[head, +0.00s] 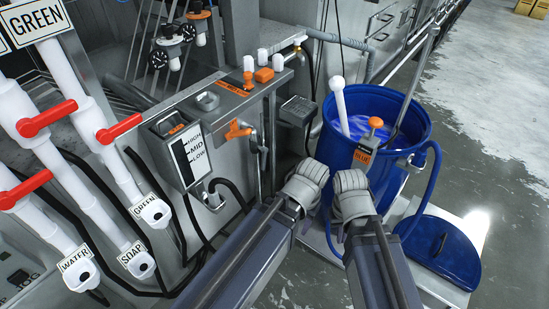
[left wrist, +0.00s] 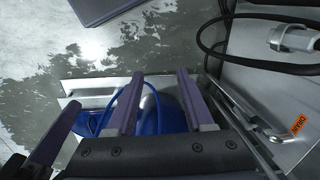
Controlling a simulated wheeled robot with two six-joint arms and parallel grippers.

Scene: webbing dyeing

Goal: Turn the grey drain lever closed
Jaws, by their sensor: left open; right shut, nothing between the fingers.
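In the left wrist view, a small grey lever (left wrist: 276,138) sits at the lower right, beside an orange label (left wrist: 298,124) on a metal panel. The lettering is small and seems to read DRAIN. I cannot tell the lever's position. My left gripper (left wrist: 167,74) is open and empty, with its two fingers apart and left of the lever, not touching it.
A blue lid (head: 437,250) lies at the right. Open floor is at the far right.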

